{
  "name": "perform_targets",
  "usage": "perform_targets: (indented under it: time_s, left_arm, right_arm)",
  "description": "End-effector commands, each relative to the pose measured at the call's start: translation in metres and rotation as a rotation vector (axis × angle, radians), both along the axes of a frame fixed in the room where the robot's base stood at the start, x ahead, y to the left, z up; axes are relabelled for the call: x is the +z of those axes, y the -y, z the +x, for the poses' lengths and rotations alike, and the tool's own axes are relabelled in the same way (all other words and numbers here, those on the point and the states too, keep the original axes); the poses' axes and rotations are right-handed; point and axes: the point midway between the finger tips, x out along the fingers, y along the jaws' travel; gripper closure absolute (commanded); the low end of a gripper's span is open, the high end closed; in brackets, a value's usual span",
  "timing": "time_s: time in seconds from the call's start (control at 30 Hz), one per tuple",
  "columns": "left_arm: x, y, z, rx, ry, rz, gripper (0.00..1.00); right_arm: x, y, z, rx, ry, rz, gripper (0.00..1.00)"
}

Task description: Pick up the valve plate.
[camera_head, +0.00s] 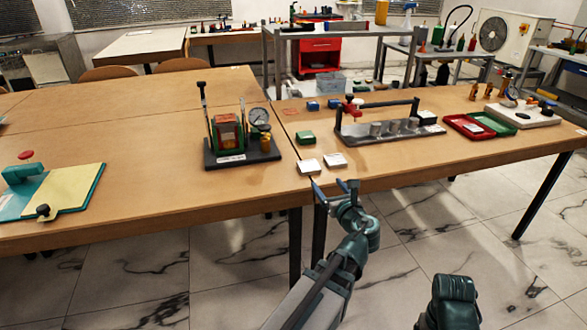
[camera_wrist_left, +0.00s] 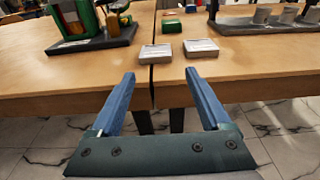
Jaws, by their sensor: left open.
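Two small flat whitish-topped blocks lie near the front edge at the seam between the tables: the left block (camera_head: 308,166) and the right block (camera_head: 335,160). I cannot tell whether either is the valve plate. In the left wrist view the left block (camera_wrist_left: 156,53) and right block (camera_wrist_left: 201,48) lie apart, beyond the fingertips. My left gripper (camera_head: 334,186) is open and empty at the table's front edge, short of both blocks; its two blue fingers also show in the left wrist view (camera_wrist_left: 160,75).
A gauge rig on a dark base (camera_head: 242,155) stands left of the blocks. A grey rack with metal cylinders (camera_head: 390,130) stands behind right. A green block (camera_head: 305,138) lies behind them. Red tray (camera_head: 465,126) and green tray (camera_head: 497,125) lie farther right. The front right tabletop is clear.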

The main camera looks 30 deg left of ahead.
Motion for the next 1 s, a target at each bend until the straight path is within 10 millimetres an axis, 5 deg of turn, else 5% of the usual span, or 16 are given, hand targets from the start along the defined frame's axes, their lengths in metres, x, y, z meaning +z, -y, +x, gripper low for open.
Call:
perform_targets:
  time_s: [0.1,0.5,1.0]
  left_arm:
    - [-0.003,-0.009,0.010,0.002,0.000,0.000,0.00]
    - [-0.013,-0.059,0.052,0.002,0.000,0.000,0.00]
    - [-0.018,-0.077,0.065,0.002,0.000,0.000,0.00]
  right_arm:
    - [-0.003,0.000,0.000,0.000,0.000,0.000,0.00]
    - [-0.013,0.001,0.000,0.000,0.001,-0.002,0.00]
    - [-0.018,0.001,0.000,0.001,0.001,-0.003,0.00]
